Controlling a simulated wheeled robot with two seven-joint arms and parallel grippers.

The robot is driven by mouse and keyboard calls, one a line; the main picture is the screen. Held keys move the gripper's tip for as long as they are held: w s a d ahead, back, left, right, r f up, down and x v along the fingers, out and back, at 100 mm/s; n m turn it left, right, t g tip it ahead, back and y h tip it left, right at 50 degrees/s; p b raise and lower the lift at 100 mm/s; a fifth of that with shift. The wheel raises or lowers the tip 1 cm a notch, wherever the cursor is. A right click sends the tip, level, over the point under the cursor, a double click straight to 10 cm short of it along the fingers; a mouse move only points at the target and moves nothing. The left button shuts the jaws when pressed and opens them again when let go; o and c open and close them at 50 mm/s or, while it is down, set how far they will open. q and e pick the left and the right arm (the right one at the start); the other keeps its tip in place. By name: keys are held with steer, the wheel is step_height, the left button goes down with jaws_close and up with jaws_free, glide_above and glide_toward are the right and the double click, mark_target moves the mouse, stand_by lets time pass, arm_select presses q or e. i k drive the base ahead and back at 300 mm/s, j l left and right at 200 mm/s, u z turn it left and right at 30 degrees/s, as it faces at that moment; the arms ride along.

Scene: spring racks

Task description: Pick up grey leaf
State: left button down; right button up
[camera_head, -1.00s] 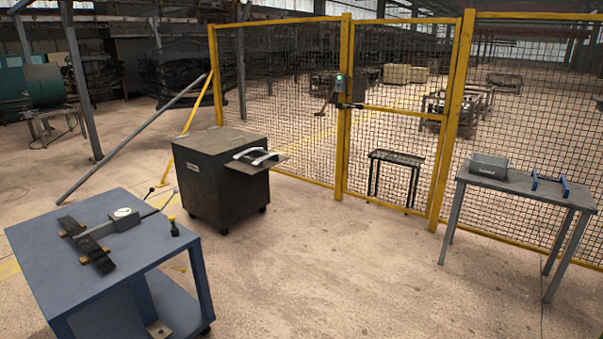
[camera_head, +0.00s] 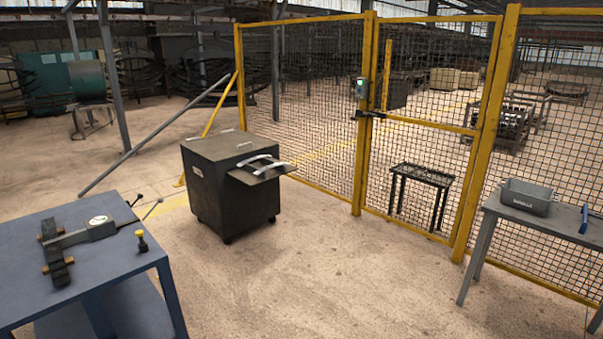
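Two curved light-grey leaves (camera_head: 262,160) lie on the side shelf (camera_head: 255,174) of a dark cabinet on casters, in the middle of the head view. They lie close together, and I cannot tell whether they touch. Neither of my grippers shows in the view, so I cannot see whether they are open or shut. Nothing is seen touching the leaves.
The dark cabinet (camera_head: 212,191) stands on open concrete floor. A blue table (camera_head: 105,201) with a dark fixture (camera_head: 52,252) is at the left. A grey table (camera_head: 490,204) with a grey bin (camera_head: 527,196) is at the right. A yellow-framed mesh fence (camera_head: 366,110) runs behind.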

mark_target(258, 172)
steer(key=i+l+u, duration=0.25)
steer(key=i+l, duration=0.5)
steer(key=i+l+u, duration=0.2)
steer(key=i+l, duration=0.5)
steer(key=l, duration=0.2)
steer(key=i+u, duration=0.15)
steer(key=i, duration=0.5)
steer(key=i+l+u, duration=0.2)
steer(key=i, duration=0.45)
steer(key=i+l+u, duration=0.15)
steer(key=i, duration=0.55)
steer(key=i+l+u, duration=0.2)
steer(key=i, duration=0.4)
steer(key=i+l+u, duration=0.15)
steer(key=i+l, duration=0.3)
steer(key=i, duration=0.2)
steer(key=i+l+u, duration=0.2)
steer(key=i+l, duration=0.25)
steer(key=i, duration=0.15)
